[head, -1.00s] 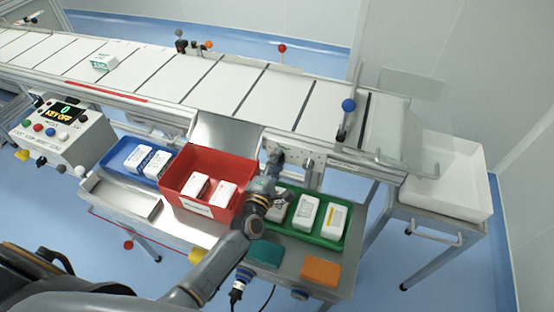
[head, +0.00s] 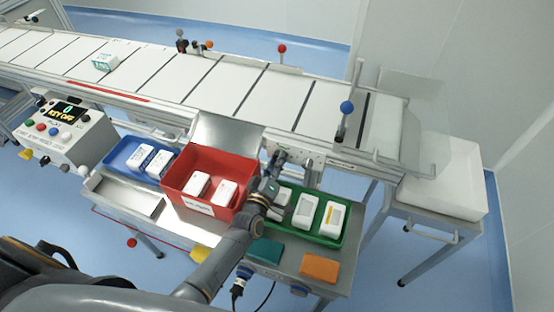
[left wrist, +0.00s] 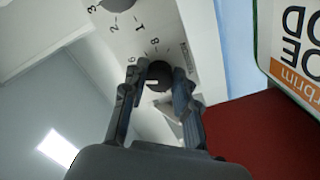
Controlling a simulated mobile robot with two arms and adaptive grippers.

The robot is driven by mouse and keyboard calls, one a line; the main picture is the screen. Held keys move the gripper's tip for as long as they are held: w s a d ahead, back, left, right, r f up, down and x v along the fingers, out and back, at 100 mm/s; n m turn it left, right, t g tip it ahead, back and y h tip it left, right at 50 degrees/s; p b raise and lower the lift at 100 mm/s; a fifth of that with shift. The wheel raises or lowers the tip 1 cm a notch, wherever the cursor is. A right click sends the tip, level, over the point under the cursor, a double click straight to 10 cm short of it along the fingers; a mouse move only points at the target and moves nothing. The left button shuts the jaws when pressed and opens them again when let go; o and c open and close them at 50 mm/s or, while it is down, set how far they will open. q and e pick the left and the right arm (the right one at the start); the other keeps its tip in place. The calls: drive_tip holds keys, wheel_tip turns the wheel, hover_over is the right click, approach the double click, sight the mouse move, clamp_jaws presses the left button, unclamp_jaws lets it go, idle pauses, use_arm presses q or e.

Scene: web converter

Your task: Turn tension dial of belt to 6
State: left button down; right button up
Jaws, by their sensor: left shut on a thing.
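The belt (head: 235,85) is a long white conveyor with dark cross bars. In the left wrist view, a round dark dial (left wrist: 159,74) with a white mark sits on a pale panel (left wrist: 150,30) on the belt's side. Printed numerals stand around it, and some look like 6 and 8. My left gripper (head: 281,157) is at this panel in the head view, and it hides the dial there. In the left wrist view, its fingers (left wrist: 158,84) are shut on the dial from both sides. I cannot tell which number the mark points to. My right gripper is not in view.
A second dark knob (left wrist: 121,4) with numerals is close by. Below the belt are a red bin (head: 178,176), a blue tray (head: 118,158) and a green tray (head: 322,235), all holding white boxes. A control box (head: 68,145) reads "KEY OFF".

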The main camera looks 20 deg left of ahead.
use_arm(q)
drive_tip(key=shift+m, duration=1.1)
drive_tip(key=c, duration=1)
unclamp_jaws()
drive_tip(key=s, duration=1.2)
drive_tip(key=shift+a, duration=0.25)
